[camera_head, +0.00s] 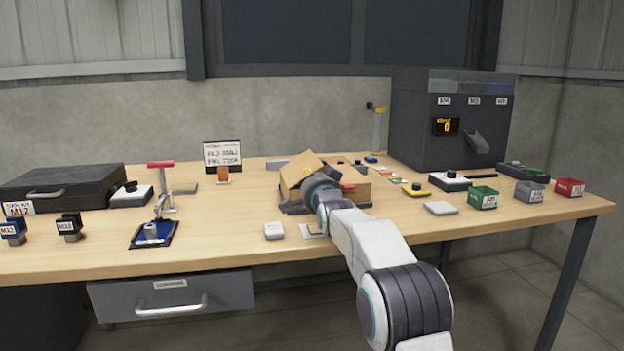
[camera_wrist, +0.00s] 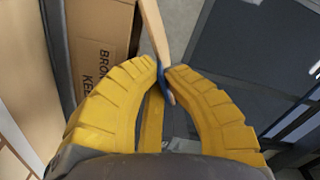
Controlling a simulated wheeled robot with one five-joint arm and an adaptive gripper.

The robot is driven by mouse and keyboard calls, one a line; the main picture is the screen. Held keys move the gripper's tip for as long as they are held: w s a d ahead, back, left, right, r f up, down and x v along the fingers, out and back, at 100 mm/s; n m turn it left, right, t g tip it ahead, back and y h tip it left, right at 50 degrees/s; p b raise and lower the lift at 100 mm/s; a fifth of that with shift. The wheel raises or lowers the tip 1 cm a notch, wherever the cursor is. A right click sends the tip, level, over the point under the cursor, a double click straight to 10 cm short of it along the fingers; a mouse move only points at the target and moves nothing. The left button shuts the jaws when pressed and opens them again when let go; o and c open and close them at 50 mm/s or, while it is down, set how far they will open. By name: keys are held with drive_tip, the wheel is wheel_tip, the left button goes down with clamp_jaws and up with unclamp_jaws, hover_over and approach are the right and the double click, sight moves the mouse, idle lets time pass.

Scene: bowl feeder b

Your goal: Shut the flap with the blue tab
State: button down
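A cardboard box (camera_head: 355,191) sits on a dark base mid-table, partly hidden behind my arm. One flap (camera_head: 297,172) stands up and tilts at its left. In the wrist view the flap (camera_wrist: 153,30) shows edge-on as a narrow tan strip, with printed cardboard (camera_wrist: 98,50) to its left. The blue tab (camera_wrist: 162,78) on the flap's edge is between my yellow fingertips. My gripper (camera_wrist: 163,68) appears shut on the tab, with little gap beside it. In the head view my dark gripper (camera_head: 318,183) is at the box's left front; its fingertips are hidden.
A small light grey block (camera_head: 274,230) lies in front of the box. A yellow-based button (camera_head: 416,188) and several small bins, including a green one (camera_head: 482,198), are to the right. Bare tabletop lies left of the box.

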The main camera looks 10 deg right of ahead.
drive_tip(key=shift+a+f, duration=0.1)
drive_tip(key=c, duration=1.3)
unclamp_jaws()
drive_tip(key=shift+c, duration=0.2)
drive_tip(key=s, duration=1.2)
drive_tip(key=s+r+n+g+p, duration=0.4)
drive_tip(key=s+p, duration=0.7)
drive_tip(key=s, duration=0.3)
drive_tip(key=s+r+n+g+p, duration=0.4)
drive_tip(key=s+p, duration=0.7)
drive_tip(key=s, duration=0.3)
drive_tip(key=s+r+n+g+p, duration=0.4)
drive_tip(key=s+g+p, duration=0.2)
drive_tip(key=s+p, duration=0.6)
drive_tip(key=shift+s+a, duration=0.35)
drive_tip(key=shift+s, duration=0.8)
